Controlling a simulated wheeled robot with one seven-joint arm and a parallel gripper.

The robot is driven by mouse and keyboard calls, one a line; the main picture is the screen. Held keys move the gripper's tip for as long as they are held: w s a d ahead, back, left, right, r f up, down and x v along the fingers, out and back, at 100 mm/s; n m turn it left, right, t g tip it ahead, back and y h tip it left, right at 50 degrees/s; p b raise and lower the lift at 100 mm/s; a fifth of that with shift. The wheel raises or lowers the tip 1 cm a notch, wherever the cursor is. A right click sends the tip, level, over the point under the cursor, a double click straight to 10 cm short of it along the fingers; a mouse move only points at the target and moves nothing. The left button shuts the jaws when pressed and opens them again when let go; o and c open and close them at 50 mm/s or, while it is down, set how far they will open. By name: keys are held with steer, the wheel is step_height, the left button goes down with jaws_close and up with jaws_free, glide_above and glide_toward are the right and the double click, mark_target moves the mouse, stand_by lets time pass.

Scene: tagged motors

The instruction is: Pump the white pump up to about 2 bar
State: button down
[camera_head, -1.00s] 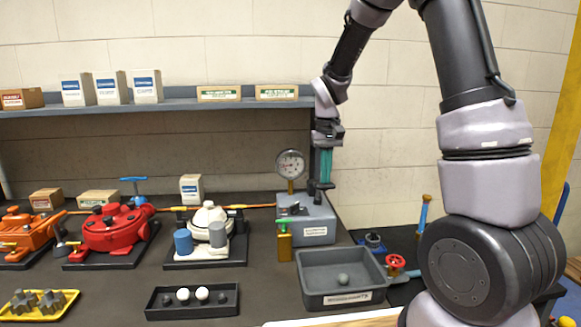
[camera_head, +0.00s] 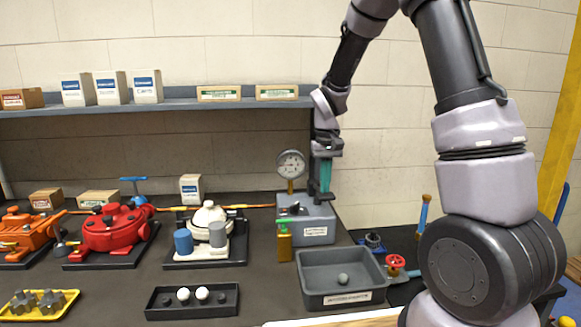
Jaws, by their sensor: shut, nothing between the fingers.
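The white pump (camera_head: 208,217) stands on a dark base plate, with a blue cylinder (camera_head: 183,241) and a grey cylinder (camera_head: 218,235) at its front. An orange pipe runs from it toward a grey box (camera_head: 312,229) on the right. A round dial gauge (camera_head: 291,164) stands on a brass stem at the back of that box; its reading is too small to tell. My gripper (camera_head: 325,190) points down with teal fingers, shut and empty, over the back right of the grey box. Whether it touches the black part there, I cannot tell.
A brass part with a green top (camera_head: 284,240) stands before the grey box. A grey bin (camera_head: 340,298) holding a ball is at the front right, beside a red handwheel (camera_head: 395,262). A red pump (camera_head: 112,229) is left. A shelf (camera_head: 190,105) runs behind.

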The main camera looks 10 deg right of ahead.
steer(key=shift+f, duration=0.95)
steer(key=shift+r, duration=2.4)
steer(key=shift+f, duration=0.1)
stand_by(0.6)
stand_by(0.9)
step_height(320, 180, up, 5)
steer(key=shift+r, duration=0.1)
stand_by(0.6)
